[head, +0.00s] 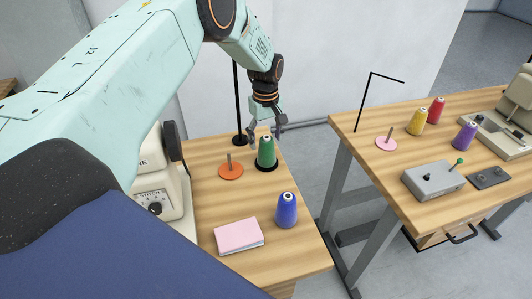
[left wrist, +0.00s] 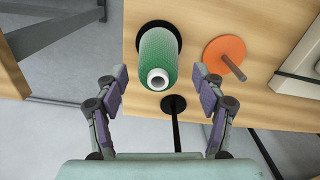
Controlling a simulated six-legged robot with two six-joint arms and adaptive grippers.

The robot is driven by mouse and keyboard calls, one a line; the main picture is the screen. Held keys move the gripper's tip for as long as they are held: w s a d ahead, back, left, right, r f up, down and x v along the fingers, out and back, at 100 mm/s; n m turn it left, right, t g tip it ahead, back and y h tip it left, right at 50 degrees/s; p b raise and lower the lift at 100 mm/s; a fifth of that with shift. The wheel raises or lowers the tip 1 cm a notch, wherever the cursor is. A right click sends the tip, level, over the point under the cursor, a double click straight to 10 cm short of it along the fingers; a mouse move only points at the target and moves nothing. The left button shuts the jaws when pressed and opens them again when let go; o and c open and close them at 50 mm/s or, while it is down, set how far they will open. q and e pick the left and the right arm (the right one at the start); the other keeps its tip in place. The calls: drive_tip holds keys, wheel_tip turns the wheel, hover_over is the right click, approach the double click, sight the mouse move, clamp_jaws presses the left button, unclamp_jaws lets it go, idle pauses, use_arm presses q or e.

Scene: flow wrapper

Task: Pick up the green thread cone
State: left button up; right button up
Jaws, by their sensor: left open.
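The green thread cone (head: 266,152) stands upright on a black disc (head: 266,166) on the left table, near its far edge. My left gripper (head: 266,129) is open just above and behind the cone in the head view. In the left wrist view the cone (left wrist: 158,62) appears ahead of the open left gripper (left wrist: 161,82), roughly centred between its two fingers. The fingers do not visibly touch the cone. My right gripper is not in view.
An orange disc with a peg (head: 231,171) stands left of the cone. A blue cone (head: 287,210) and a pink pad (head: 238,235) lie nearer. A black pole (head: 237,105) rises behind. A sewing machine (head: 168,185) is at left. A second table (head: 410,215) is across a gap.

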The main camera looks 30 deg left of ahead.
use_arm(q)
drive_tip(key=shift+f, duration=0.5)
drive_tip(key=shift+d+f, duration=0.1)
drive_tip(key=shift+d, duration=0.15)
drive_tip(key=shift+c, duration=0.2)
drive_tip(key=shift+a, duration=0.15)
drive_tip(key=c, duration=1.3)
